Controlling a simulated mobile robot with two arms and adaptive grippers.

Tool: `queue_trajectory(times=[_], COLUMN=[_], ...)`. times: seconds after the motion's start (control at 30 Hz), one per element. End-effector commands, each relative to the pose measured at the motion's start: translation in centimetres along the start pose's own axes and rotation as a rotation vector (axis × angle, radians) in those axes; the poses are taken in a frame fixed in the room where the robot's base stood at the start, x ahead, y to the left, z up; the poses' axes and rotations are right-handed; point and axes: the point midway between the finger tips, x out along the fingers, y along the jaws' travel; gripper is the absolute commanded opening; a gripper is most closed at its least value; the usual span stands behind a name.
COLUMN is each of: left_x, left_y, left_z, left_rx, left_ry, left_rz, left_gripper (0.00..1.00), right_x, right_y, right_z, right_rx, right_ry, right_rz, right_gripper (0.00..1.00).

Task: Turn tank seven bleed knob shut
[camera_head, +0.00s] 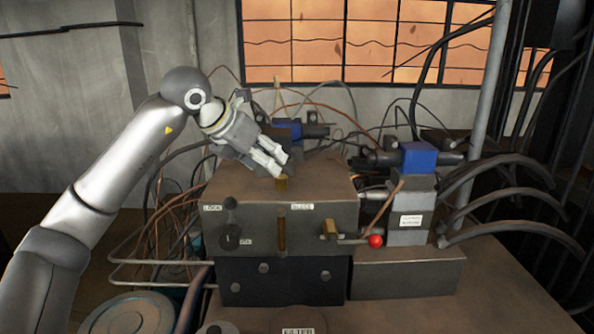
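A dark metal valve block (230,186) stands in the middle of the head view. A small brass piece (282,184) stands up from its top face. My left gripper (283,166) reaches in from the upper left, its fingertips pointing down and right just above this brass piece. Whether they touch it cannot be told. The fingers look close together, and any gap is too small to judge. A black round knob (230,235) is at the front left. No tank number is legible.
A lever with a red ball (375,241) sticks out at the block's right, near a brass fitting (329,229). A blue-topped valve (417,157) stands further right, with thick dark hoses. Cables crowd behind and left. A round lid (130,315) is at lower left.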

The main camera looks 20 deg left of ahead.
Motion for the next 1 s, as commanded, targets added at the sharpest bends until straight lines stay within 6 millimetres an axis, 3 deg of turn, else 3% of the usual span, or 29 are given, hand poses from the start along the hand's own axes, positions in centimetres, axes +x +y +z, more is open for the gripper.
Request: queue_trajectory(times=[0.13, 0.4, 0.47, 0.57, 0.7, 0.83, 1.0], left_x=[0.4, 5.1, 6.3, 7.9, 9.6, 10.3, 10.5], left_y=[0.7, 0.6, 0.6, 0.6, 0.6, 0.7, 0.7], left_z=[-0.1, -0.1, -0.1, -0.1, -0.1, -0.1, -0.1], left_rx=[-0.006, -0.006, -0.005, -0.005, -0.005, -0.004, -0.003], left_ry=[0.010, 0.012, 0.012, 0.010, 0.009, 0.007, 0.007], left_rz=[0.022, 0.017, 0.016, 0.017, 0.016, 0.017, 0.017], left_gripper=[0.50, 0.50, 0.50, 0.50, 0.50, 0.50, 0.50], right_x=[-0.2, -1.4, -1.7, -1.9, -2.1, -2.2, -2.1], right_y=[0.1, -0.6, -0.7, -0.6, -0.2, 0.0, 0.0], right_z=[-0.4, 4.0, 4.2, 3.9, 2.0, 0.7, 0.9], right_rx=[0.000, 0.000, 0.000, 0.000, -0.001, -0.001, -0.001], right_ry=[0.006, -0.060, -0.064, -0.059, -0.031, -0.010, -0.013], right_rz=[0.001, -0.007, -0.008, -0.007, -0.003, -0.001, -0.001], right_gripper=[0.49, 0.49, 0.49, 0.49, 0.49, 0.49, 0.49])
